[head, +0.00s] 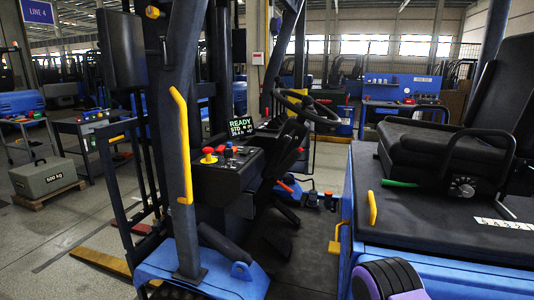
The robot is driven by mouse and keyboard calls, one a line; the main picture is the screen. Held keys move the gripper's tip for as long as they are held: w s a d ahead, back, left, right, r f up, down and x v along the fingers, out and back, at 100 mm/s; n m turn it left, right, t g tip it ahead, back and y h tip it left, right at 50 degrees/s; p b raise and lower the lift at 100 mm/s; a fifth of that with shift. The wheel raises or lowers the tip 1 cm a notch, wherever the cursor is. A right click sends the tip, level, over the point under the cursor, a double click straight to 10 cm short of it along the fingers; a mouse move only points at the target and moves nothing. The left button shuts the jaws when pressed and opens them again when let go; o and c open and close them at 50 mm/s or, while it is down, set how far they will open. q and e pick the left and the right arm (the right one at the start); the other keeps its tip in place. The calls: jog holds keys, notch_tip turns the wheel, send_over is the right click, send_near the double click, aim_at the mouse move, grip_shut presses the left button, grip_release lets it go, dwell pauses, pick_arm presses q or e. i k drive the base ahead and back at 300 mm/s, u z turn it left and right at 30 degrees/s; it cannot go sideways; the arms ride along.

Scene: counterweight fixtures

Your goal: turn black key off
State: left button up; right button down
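The dark control console (222,180) of a blue and black forklift stands near the picture's middle. A red knob on a yellow base (208,155) sits at its left, with small blue-topped controls (229,150) beside it. A display (242,128) behind them is lit and reads READY and STD in green. I cannot make out the black key for certain among the small dark parts on the console, nor which way it is turned.
A dark pillar with a yellow grab handle (181,145) stands just left of the console. The steering wheel (308,106) is behind it to the right. The black seat (440,140) fills the right side. Grey floor and a 500 kg block (45,177) lie at left.

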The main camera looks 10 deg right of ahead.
aim_at(228, 154)
jog(key=z, duration=0.85)
jog(key=i, duration=0.35)
